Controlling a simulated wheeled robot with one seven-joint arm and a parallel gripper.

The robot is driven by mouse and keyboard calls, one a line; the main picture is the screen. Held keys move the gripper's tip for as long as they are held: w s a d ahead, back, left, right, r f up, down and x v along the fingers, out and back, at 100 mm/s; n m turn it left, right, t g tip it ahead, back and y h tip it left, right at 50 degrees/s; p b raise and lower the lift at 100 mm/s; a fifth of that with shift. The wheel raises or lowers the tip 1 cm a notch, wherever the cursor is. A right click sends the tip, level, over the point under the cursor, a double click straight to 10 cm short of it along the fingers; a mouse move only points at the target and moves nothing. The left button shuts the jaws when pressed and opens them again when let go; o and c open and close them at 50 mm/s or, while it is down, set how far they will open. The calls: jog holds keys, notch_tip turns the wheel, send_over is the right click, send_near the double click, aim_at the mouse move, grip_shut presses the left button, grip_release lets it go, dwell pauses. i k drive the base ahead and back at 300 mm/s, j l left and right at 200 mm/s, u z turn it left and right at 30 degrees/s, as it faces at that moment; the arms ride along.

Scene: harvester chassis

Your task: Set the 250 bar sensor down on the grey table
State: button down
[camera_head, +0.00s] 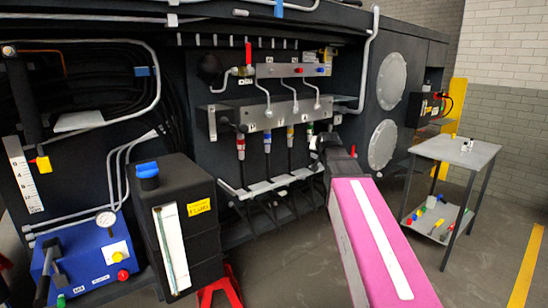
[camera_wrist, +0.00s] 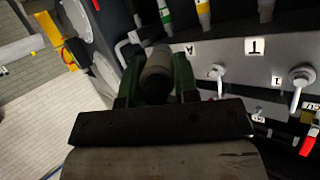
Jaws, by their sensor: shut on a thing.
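My gripper (camera_wrist: 156,60) shows in the wrist view with its green fingers on both sides of a dark grey cylindrical sensor (camera_wrist: 157,82), shut on it. No rating can be read on the sensor. In the head view my gripper (camera_head: 324,142) is at the right end of the grey manifold block (camera_head: 270,116), mostly hidden behind my arm. I cannot tell whether the sensor touches the manifold. The grey table (camera_head: 432,149) stands at the right, apart from my gripper, with small pale and dark items (camera_head: 467,145) on its top.
The table's lower shelf (camera_head: 428,222) holds several coloured parts. Hoses with coloured couplings (camera_head: 266,143) hang below the manifold. A black tank (camera_head: 177,220) and a blue pump unit (camera_head: 90,262) stand at the left. Much of the tabletop is bare.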

aim_at(465, 146)
jog(key=i+l+z, duration=0.15)
jog(key=l+z, duration=0.3)
jog(key=l, duration=0.15)
jog(key=i+l+z, duration=0.25)
jog(key=l+z, duration=0.2)
jog(key=i+l+z, duration=0.7)
jog(key=l+z, duration=0.15)
jog(key=i+l+z, duration=0.15)
jog(key=i+z, duration=0.75)
jog(key=i+u, duration=0.15)
jog(key=i, duration=0.4)
jog(key=i+l+u, duration=0.15)
jog(key=i, duration=0.35)
jog(key=i+l+u, duration=0.15)
jog(key=i, duration=0.4)
jog(key=i+u, duration=0.8)
jog(key=u, duration=0.2)
jog(key=i+l+u, duration=0.25)
jog(key=u, duration=0.25)
jog(key=i+u, duration=0.25)
jog(key=u, duration=0.25)
jog(key=i+l+u, duration=0.15)
jog(key=i+u, duration=0.15)
jog(key=u, duration=0.2)
jog(key=i+l+u, duration=0.2)
jog(key=u, duration=0.3)
jog(key=i+l+u, duration=0.2)
jog(key=l+u, duration=0.25)
jog(key=k+j, duration=0.1)
